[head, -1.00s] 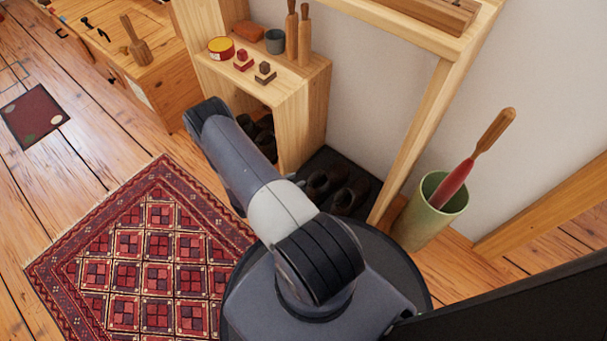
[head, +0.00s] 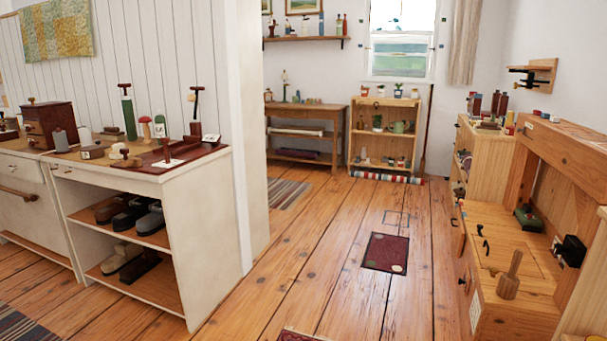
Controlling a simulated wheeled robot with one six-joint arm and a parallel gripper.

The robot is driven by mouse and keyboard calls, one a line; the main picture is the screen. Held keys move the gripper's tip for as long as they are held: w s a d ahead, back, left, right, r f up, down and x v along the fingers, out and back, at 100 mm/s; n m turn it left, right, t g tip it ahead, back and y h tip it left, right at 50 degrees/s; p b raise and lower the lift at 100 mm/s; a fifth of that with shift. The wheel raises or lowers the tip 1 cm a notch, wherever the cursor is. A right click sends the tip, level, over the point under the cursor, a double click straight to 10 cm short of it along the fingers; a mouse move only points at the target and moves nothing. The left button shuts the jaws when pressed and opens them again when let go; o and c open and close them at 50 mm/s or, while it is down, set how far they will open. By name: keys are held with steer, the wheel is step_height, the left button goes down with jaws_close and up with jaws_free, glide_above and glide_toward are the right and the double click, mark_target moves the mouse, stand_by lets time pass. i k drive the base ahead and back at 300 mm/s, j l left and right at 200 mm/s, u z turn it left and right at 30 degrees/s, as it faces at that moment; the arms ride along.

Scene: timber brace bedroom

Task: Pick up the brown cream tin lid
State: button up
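I cannot pick out a brown cream tin lid for certain in the head view; things on the far shelves are too small to tell. A small yellow sliver (head: 570,338) shows at the bottom right edge, too cut off to name. My gripper and arm are out of the picture.
A white cabinet (head: 180,200) with shoes and a dark red tray (head: 180,160) stands left. A wooden bench (head: 520,285) with a mallet (head: 509,280) stands right. Plank floor is open between them, with a dark red mat (head: 385,252). A table (head: 335,118) and shelf unit (head: 385,105) stand at the back.

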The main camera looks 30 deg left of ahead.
mark_target(90, 153)
steer(key=u, duration=2.2)
